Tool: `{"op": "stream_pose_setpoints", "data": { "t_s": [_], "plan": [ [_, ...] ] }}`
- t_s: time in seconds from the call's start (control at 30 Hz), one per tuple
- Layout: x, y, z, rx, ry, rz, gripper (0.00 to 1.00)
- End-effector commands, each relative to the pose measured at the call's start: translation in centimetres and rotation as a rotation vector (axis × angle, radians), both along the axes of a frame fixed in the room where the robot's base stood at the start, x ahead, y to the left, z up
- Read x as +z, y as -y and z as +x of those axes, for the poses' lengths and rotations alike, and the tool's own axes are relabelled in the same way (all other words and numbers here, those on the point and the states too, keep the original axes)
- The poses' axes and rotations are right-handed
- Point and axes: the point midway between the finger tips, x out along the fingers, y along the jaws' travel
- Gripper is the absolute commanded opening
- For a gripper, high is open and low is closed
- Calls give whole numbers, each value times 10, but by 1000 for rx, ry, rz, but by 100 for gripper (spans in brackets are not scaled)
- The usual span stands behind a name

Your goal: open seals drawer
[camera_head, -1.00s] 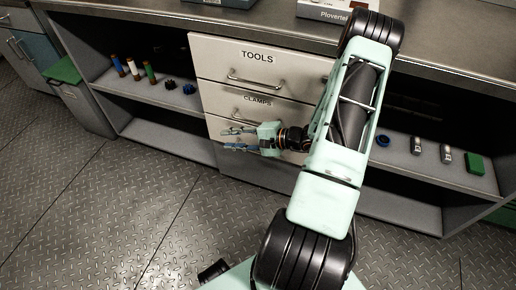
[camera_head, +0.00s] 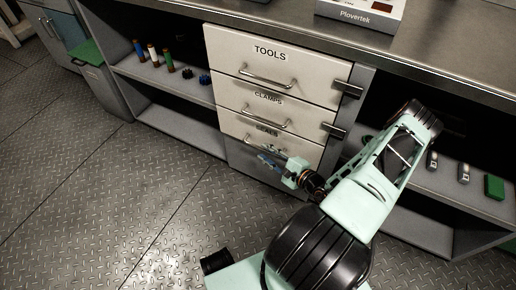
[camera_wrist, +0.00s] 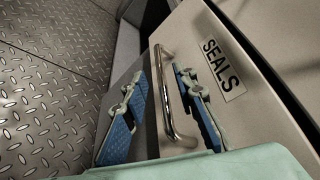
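The seals drawer (camera_head: 305,150) is the third front down in the white drawer stack, under the tools and clamps drawers. It looks shut. Its black SEALS label shows clearly in the wrist view (camera_wrist: 224,68). Its metal bar handle (camera_wrist: 168,90) stands between the two blue-padded fingers of my gripper (camera_wrist: 160,80). The fingers are apart, one on each side of the bar, with gaps visible. In the head view my gripper (camera_head: 268,156) is at the seals drawer front and partly covers its handle.
The tools drawer (camera_head: 300,75) and clamps drawer (camera_head: 300,112) above look shut. Dark catches (camera_head: 346,89) sit at the stack's right edge. Open shelves flank it, with bottles (camera_head: 153,54) left and a green block (camera_head: 494,187) right. The floor (camera_head: 130,200) in front is clear.

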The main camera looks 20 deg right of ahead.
Motion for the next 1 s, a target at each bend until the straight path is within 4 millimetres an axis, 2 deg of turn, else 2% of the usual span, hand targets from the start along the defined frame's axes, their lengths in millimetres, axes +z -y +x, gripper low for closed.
{"op": "stream_pose_setpoints", "data": {
  "t_s": [0.1, 0.3, 0.67, 0.9, 1.0],
  "plan": [
    [-7, -7, 20, 2, 2, -1, 26],
    [-11, -14, 42, 2, 0, -2, 26],
    [-11, -16, 48, 1, -1, -1, 26],
    [-11, -16, 48, 1, -1, -1, 2],
    [-11, -16, 48, 1, -1, -1, 0]
  ]
}}
